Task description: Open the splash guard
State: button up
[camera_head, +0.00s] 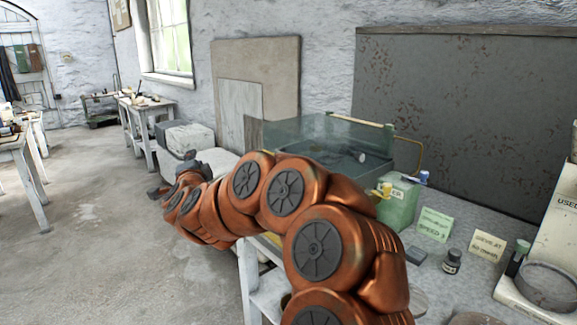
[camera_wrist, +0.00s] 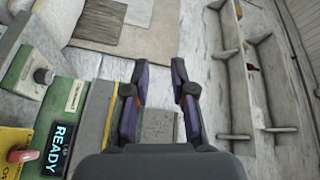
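The splash guard (camera_head: 300,132) looks like a clear, green-tinted panel around a dark basin on the bench in the head view. It has a green bar (camera_head: 358,120) along its top and a brass rod (camera_head: 420,157) at its right. Whether it is fully closed is hard to tell, and my arm covers its lower front. My gripper (camera_head: 168,178) is left of the guard, apart from it, beyond the bench's left end. In the wrist view my gripper (camera_wrist: 158,82) has its fingers spread with nothing between them. The guard is not clearly visible there.
A green box (camera_head: 398,203) with yellow and blue knobs, note cards (camera_head: 434,224) and a small dark bottle (camera_head: 452,261) stand on the bench. The wrist view shows a READY display (camera_wrist: 58,148) and a red button (camera_wrist: 22,156). Open floor (camera_head: 90,210) lies left.

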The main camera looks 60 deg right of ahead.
jog(key=s+d+f+m+g+h+b, duration=0.1)
jog(key=s+d+f+m+g+h, duration=0.1)
jog(key=s+d+m+g+h, duration=0.35)
jog(key=s+d+f+m+g+h+b, duration=0.25)
jog(key=s+d+m+g, duration=0.35)
jog(key=s+d, duration=0.4)
jog(key=shift+n+y, duration=0.25)
jog(key=shift+y, duration=0.05)
jog(key=shift+w+d+r+p, duration=0.2)
jog(key=shift+w+d+p, duration=0.1)
jog(key=shift+d, duration=1.1)
jog(key=shift+w+d+r+p, duration=0.15)
jog(key=shift+w+d+p, duration=0.15)
jog(key=shift+d, duration=1.15)
jog(key=shift+w+d+r+p, duration=0.25)
jog(key=shift+w+d, duration=0.1)
jog(key=shift+d, duration=1.05)
jog(key=shift+c, duration=0.4)
grip_shut()
